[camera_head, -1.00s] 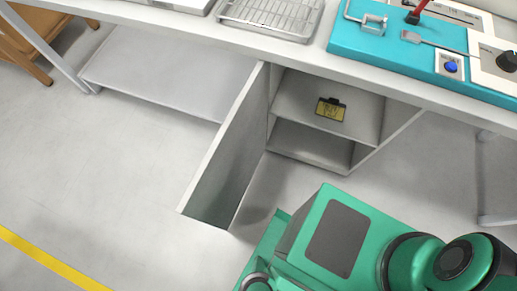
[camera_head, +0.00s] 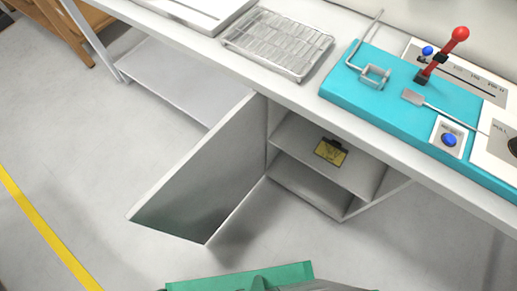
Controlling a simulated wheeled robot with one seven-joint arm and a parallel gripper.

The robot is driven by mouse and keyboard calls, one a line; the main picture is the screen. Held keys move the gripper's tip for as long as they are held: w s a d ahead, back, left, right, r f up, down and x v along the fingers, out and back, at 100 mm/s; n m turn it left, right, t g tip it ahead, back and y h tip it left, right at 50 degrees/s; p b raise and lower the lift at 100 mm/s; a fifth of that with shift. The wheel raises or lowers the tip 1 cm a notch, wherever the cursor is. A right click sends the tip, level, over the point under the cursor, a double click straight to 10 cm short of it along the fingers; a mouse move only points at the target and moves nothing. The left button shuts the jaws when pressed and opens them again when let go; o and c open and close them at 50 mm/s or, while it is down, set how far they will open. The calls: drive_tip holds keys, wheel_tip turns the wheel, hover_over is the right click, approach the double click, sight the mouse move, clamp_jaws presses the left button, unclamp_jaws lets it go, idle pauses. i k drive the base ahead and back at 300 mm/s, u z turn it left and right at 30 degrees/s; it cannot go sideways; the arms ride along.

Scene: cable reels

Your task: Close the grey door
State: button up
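The grey door (camera_head: 205,170) stands wide open, swung out from the left side of the grey cabinet (camera_head: 283,148) under the workbench. Its hinge edge is at the cabinet's left wall and its free edge points to the lower left, over the floor. The cabinet front is open and shows two shelf spaces. A small yellow and black item (camera_head: 330,152) sits on the upper shelf. Green parts of my own body show at the bottom edge. My gripper is not visible, and nothing of mine is seen touching the door.
The workbench (camera_head: 300,97) runs above the cabinet, with a wire rack (camera_head: 278,43) and a turquoise panel (camera_head: 395,95) with levers on top. A low shelf (camera_head: 170,80) lies left of the door. The floor (camera_head: 90,150) left of the door is clear, with a yellow line (camera_head: 48,236).

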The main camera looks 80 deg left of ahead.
sight(193, 199)
drive_tip(key=z, duration=0.95)
drive_tip(key=k, duration=2.2)
drive_tip(key=z, duration=1.45)
drive_tip(key=k, duration=0.75)
drive_tip(key=u, duration=0.9)
